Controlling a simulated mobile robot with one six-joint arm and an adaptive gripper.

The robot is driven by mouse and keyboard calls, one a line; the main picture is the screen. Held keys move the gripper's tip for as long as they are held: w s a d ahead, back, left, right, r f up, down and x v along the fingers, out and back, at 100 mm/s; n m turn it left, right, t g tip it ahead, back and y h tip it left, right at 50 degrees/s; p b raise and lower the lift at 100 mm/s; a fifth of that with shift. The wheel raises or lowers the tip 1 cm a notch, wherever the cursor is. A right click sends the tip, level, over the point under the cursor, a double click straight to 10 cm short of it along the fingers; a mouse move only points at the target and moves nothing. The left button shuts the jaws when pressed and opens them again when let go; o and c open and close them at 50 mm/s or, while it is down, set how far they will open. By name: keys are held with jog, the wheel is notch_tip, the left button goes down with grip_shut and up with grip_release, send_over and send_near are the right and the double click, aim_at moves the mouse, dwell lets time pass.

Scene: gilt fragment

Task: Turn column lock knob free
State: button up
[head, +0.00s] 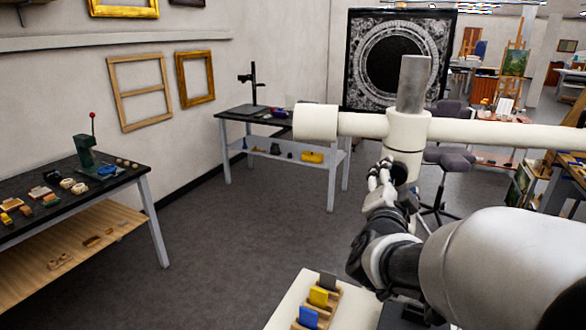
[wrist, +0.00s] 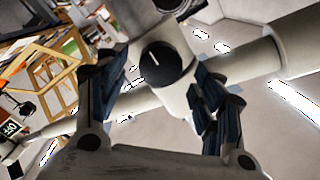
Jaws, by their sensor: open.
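The lock knob (wrist: 166,66) is a round black knob with a white line on its face, on the white joint of a stand. In the head view the dark knob (head: 400,173) shows low on that joint, below the white crossbar (head: 470,131) and grey post (head: 412,84). My gripper (head: 384,172) is open just left of the knob. In the wrist view the two dark fingers of my gripper (wrist: 163,72) stand apart on either side of the knob, with nothing between them touching it that I can see. How deep the fingertips reach along it I cannot tell.
The crossbar runs wide to both sides above my gripper. A small board with coloured blocks (head: 319,297) stands below in front. Workbenches (head: 70,190) and (head: 335,160) line the left and back walls. An office chair (head: 451,160) stands behind the stand. The grey floor between is clear.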

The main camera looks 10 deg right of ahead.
aim_at(396, 176)
jog(key=shift+x, duration=1.95)
jog(key=shift+c, duration=0.3)
jog(key=c, duration=1)
